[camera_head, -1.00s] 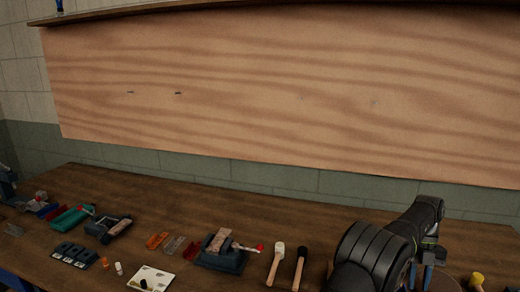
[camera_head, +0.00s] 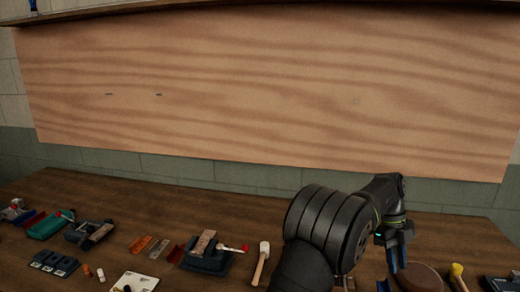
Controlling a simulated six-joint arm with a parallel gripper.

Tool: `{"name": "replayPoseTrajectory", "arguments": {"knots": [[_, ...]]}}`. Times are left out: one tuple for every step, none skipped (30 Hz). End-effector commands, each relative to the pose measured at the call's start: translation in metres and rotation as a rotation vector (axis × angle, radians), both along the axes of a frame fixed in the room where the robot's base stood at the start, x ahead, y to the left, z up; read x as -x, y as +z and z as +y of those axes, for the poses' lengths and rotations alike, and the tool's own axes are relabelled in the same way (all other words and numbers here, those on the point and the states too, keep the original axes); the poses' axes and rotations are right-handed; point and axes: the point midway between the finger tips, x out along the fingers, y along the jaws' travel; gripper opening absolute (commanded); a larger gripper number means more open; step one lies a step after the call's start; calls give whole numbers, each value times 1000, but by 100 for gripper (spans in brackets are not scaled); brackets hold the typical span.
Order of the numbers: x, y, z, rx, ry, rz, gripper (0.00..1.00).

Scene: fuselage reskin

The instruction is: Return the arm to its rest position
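My arm comes in from the bottom right of the head view, with its black, ringed joint large in front. My gripper (camera_head: 397,262) hangs from the wrist over the right part of the bench, its two blue fingers pointing down. The fingers show as separate strips with a narrow gap, and I see nothing held between them. A round brown pad (camera_head: 418,278) sits just right of the fingers; I cannot tell whether they touch it.
The wooden bench (camera_head: 150,195) carries a pale-headed mallet (camera_head: 262,262), a dark block tool (camera_head: 207,263), a white card (camera_head: 134,282), a green tool (camera_head: 50,226) and a yellow-headed tool (camera_head: 457,271). A large wood-grained panel (camera_head: 270,85) stands behind. The bench's back strip is clear.

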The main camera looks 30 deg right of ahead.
Motion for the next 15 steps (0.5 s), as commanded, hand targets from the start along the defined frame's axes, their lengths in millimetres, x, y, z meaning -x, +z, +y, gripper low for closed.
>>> {"name": "replayPoseTrajectory", "arguments": {"knots": [[-11,3,3,1,62,0,24],[-17,4,5,1,100,0,24],[-24,5,7,2,150,-1,24],[-30,6,8,1,189,-1,24],[-35,7,10,1,228,-1,24],[-42,9,12,2,278,0,24],[-48,9,14,0,317,1,24],[-54,10,16,2,355,0,24],[-61,12,19,1,404,-1,24],[-66,13,21,3,441,-2,24],[-72,14,23,1,479,-1,24],[-79,15,25,1,529,-1,24],[-84,16,28,1,567,0,24],[-89,17,30,1,604,0,24],[-96,19,33,2,652,-1,24]]}}
